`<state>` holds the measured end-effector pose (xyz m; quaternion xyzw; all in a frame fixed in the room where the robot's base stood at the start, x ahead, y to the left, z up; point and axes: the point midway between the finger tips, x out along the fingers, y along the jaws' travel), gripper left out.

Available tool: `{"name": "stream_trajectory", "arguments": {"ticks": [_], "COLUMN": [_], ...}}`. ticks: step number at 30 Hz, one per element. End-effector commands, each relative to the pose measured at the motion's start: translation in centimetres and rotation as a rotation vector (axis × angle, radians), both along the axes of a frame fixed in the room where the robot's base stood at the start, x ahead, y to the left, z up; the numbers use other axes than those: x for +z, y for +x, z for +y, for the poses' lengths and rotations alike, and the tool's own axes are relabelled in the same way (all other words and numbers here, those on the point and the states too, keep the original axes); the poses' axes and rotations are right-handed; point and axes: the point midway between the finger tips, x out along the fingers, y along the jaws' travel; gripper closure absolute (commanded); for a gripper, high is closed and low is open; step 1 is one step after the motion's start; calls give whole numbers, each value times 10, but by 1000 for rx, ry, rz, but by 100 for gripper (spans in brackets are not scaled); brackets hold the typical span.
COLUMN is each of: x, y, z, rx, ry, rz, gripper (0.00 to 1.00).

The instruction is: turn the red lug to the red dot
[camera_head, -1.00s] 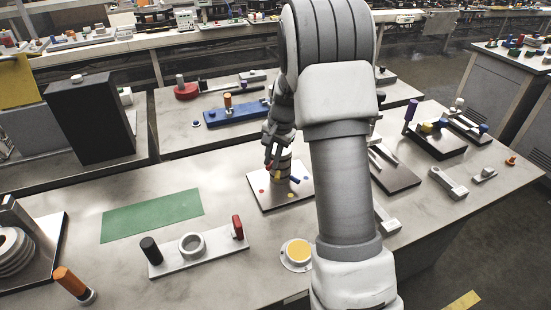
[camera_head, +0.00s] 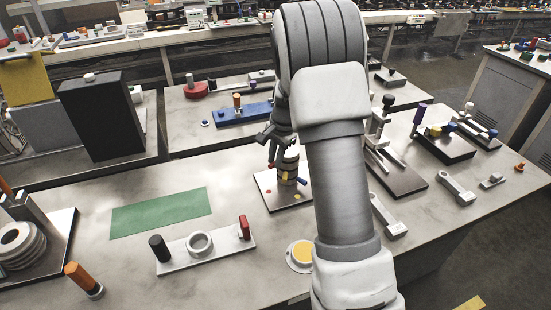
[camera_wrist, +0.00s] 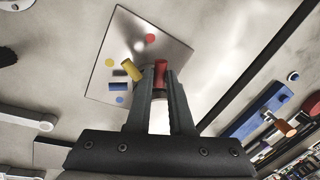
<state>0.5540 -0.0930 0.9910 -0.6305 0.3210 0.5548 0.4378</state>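A pale square plate (camera_head: 267,204) on the bench carries a grey post (camera_head: 290,160) with red, yellow and blue lugs. The red lug (camera_wrist: 161,73) lies between the two fingertips of my gripper (camera_wrist: 160,85), which look shut on it with no clear gap. My gripper also shows at the post in the head view (camera_head: 276,162). The yellow lug (camera_wrist: 131,69) and blue lug (camera_wrist: 117,86) stick out left of the fingers in the wrist view. The red dot (camera_wrist: 150,38) is on the plate, above the red lug there. The yellow dot (camera_wrist: 109,62) and blue dot (camera_wrist: 119,99) are along the plate's left side.
A green mat (camera_head: 160,212) and a light bar fixture (camera_head: 215,254) with a ring lie left of the plate. A round yellow-topped part (camera_head: 302,252) is in front. A dark fixture board (camera_head: 398,183) stands right, behind my arm. A blue fixture (camera_head: 235,115) is beyond.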

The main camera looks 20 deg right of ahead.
Motion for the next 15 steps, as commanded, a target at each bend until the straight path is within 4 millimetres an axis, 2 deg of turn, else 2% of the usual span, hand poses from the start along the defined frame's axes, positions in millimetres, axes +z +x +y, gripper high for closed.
{"name": "stream_trajectory", "arguments": {"ticks": [1, 4, 5, 15], "x": [1, 1, 1, 4], "y": [1, 0, 0, -1], "z": [-1, -1, 0, 0], "rx": [0, 0, 0, 1], "ry": [-1, 0, 0, 0], "rz": [-3, -1, -1, 0], "gripper": [70, 52, 51, 51]}}
